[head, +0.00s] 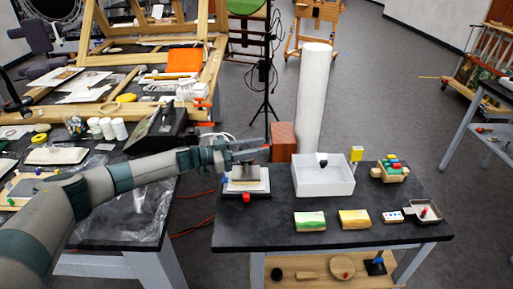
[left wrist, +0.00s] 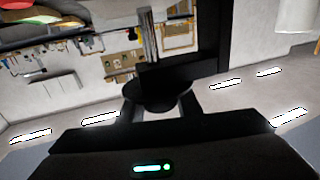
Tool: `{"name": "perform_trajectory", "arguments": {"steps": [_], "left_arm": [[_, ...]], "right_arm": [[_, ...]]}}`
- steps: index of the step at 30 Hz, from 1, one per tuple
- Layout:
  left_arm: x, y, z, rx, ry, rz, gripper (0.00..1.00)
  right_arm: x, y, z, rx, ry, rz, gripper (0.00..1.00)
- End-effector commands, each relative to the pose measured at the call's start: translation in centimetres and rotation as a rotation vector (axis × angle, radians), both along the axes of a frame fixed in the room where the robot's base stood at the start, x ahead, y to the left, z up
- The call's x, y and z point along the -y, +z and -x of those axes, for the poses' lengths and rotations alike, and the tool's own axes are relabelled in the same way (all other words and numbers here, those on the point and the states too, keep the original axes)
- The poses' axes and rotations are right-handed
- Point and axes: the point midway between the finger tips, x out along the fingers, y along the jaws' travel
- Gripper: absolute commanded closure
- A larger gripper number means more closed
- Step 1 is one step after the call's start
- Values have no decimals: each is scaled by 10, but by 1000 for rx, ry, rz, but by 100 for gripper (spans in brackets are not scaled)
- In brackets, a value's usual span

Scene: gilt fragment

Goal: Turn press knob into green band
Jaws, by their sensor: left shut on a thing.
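The small press (head: 246,178) stands at the left end of the dark table, with grey plates, a pale base and a red part at its front. My left gripper (head: 266,149) comes in from the left, just above the press. In the left wrist view a black round knob (left wrist: 157,97) sits between the fingers, and the gripper is shut on it. A metal post (left wrist: 148,36) shows beyond the knob. I cannot make out the green band or any pointer in either view. My right gripper is not in view.
A white tray (head: 323,182) stands right of the press. A wooden crate (head: 391,171) of coloured pieces is farther right. A reddish-brown block (head: 283,142) and a tall white cylinder (head: 313,100) stand behind.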

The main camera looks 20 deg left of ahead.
Motion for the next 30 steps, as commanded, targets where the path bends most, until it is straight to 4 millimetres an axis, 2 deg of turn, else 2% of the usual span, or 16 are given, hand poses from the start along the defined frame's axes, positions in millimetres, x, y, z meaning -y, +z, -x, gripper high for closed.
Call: {"name": "perform_trajectory", "arguments": {"steps": [1,2,4,14,19,26,30], "left_arm": [[0,3,-1,3,2,2,92],[0,3,-1,3,2,2,67],[0,2,-1,2,2,2,50],[0,1,0,1,1,1,50],[-7,-1,4,1,1,1,50],[-33,-2,19,0,3,0,50],[-54,-2,32,1,3,0,50]], "right_arm": [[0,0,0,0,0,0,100],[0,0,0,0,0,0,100],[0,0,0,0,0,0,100],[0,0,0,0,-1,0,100],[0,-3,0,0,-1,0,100],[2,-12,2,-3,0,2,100],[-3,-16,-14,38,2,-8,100]]}}
